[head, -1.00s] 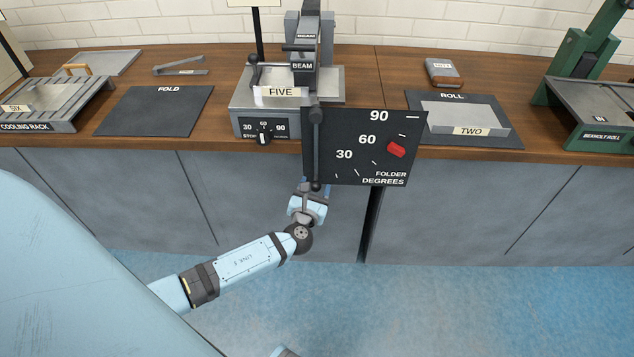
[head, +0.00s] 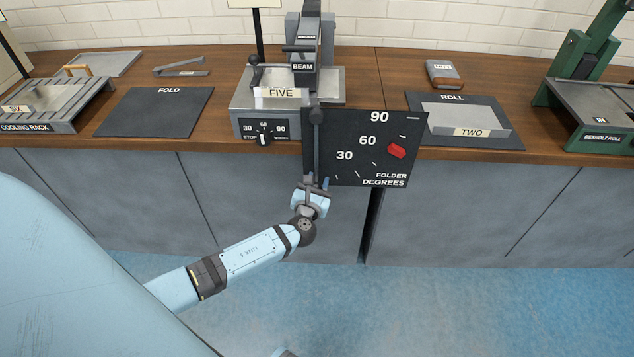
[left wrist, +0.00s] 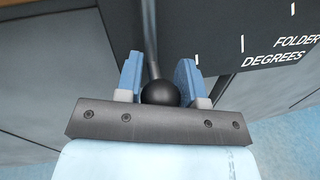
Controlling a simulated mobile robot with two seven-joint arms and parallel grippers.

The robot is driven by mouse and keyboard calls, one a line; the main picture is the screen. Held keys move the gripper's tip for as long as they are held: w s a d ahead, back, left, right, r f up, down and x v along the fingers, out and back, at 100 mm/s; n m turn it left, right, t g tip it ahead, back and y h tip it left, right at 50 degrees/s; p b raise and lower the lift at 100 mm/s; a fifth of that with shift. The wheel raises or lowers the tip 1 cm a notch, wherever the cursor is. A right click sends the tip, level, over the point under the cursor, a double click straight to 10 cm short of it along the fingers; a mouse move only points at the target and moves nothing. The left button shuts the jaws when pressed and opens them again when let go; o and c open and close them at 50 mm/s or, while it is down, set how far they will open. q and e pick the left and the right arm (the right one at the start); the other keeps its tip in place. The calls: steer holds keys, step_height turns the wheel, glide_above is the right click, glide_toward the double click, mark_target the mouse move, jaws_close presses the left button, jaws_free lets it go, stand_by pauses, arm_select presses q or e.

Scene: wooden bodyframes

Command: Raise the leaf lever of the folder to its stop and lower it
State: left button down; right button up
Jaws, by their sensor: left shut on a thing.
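The folder (head: 245,97) stands on the counter with its beam and a sheet labelled FIVE. Its black degree plate (head: 365,165) hangs at the counter's front edge, with marks 30, 60, 90 and a red pointer (head: 397,151) near 60. The dark leaf lever (head: 316,145) hangs straight down along the plate's left edge. My left gripper (head: 317,184) is at its lower end. In the left wrist view the lever's black ball knob (left wrist: 160,92) sits between the blue fingers, which are shut on it. My right gripper is not in view.
A stop dial (head: 263,138) is on the folder's front. The FOLD mat (head: 155,111) lies left and the ROLL mat (head: 430,127) right. A cooling rack (head: 40,125) stands far left, a green bench roll (head: 590,70) far right. The floor in front is clear.

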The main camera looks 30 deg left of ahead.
arm_select(q)
steer(key=shift+d, duration=0.2)
steer(key=w+d+r+n+b, duration=0.2)
steer(key=d+n+b, duration=0.1)
steer(key=d, duration=0.1)
steer(key=w+d+r+n+y+b, duration=0.1)
steer(key=w+d+r+n+b, duration=0.2)
steer(key=d+n, duration=0.1)
steer(key=w+d+r+n+t+b, duration=0.1)
steer(key=w+d+r+n+b, duration=0.2)
steer(key=d+n, duration=0.1)
steer(key=shift+w+d+r+y+b, duration=0.1)
steer(key=shift+d+r+y+b, duration=0.1)
steer(key=shift+d, duration=0.15)
steer(key=shift+w+d+r+y+b, duration=0.1)
steer(key=shift+d+y+b, duration=0.1)
steer(key=shift+d, duration=0.15)
steer(key=shift+w+d+r+n+y, duration=0.15)
steer(key=shift+d+r+n+y, duration=0.1)
steer(key=shift+r+n, duration=0.25)
steer(key=shift+w+d+r+n+y, duration=0.1)
steer(key=shift+d+r+n+y, duration=0.1)
steer(key=shift+r+n, duration=0.25)
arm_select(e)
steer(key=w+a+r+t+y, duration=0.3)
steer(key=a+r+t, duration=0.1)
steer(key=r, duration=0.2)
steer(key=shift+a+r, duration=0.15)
